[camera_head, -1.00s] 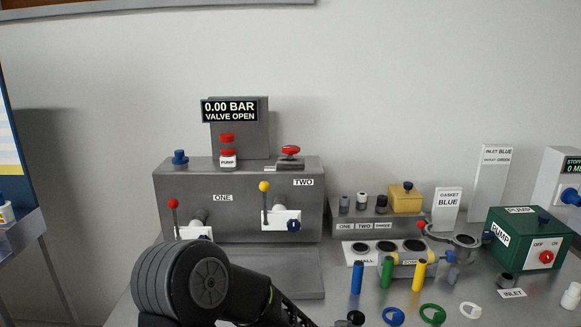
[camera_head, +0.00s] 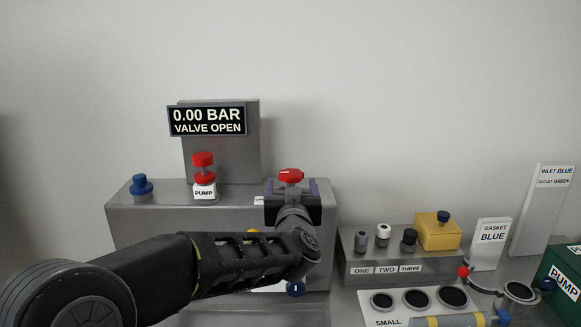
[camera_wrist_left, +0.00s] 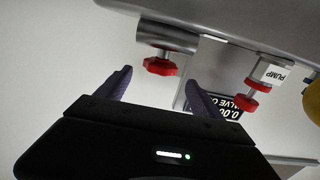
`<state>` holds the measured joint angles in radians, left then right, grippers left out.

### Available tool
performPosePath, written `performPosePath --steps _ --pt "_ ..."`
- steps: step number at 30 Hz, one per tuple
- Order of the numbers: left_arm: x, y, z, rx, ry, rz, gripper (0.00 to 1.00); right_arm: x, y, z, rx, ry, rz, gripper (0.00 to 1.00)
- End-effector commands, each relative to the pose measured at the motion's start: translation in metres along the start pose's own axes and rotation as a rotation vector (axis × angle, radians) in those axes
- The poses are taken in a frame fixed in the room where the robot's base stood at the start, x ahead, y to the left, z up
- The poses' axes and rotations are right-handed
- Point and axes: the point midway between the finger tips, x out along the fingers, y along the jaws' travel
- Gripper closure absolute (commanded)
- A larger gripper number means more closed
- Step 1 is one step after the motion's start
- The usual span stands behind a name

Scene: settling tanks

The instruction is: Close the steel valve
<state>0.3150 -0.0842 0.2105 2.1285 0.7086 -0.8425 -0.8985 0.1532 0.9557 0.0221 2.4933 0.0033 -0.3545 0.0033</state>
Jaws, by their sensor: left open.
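The valve has a red handle (camera_head: 291,176) and stands on top of the grey steel box (camera_head: 150,218). In the wrist view the red handle (camera_wrist_left: 160,67) sits on a short stem from a steel body (camera_wrist_left: 168,38). My left gripper (camera_head: 291,187) is open, its purple fingers on either side of the handle in the head view. In the wrist view the handle lies just beyond the fingertips (camera_wrist_left: 158,80), between them in the picture. Nothing is held. The gripper hides the valve's body in the head view. The display (camera_head: 207,121) reads 0.00 BAR, VALVE OPEN. My right gripper is out of view.
A red pump button (camera_head: 203,168) and a blue knob (camera_head: 141,185) stand left of the valve on the box. To the right are a stepped rack (camera_head: 355,268), a yellow block (camera_head: 437,234) and a gasket sign (camera_head: 491,240). The space above the valve is clear.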

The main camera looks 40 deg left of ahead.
Motion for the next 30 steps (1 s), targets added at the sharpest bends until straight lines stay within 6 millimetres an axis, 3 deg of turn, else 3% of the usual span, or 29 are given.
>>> performPosePath --steps 14,24,30 --pt "0.009 0.000 -0.001 0.001 0.000 0.000 0.23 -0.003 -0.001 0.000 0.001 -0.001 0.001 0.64" --pt "0.058 0.000 -0.001 0.001 -0.002 0.000 0.23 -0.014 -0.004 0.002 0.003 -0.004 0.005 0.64" --pt "0.077 0.000 -0.001 0.001 0.000 0.000 0.23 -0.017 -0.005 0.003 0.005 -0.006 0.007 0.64"
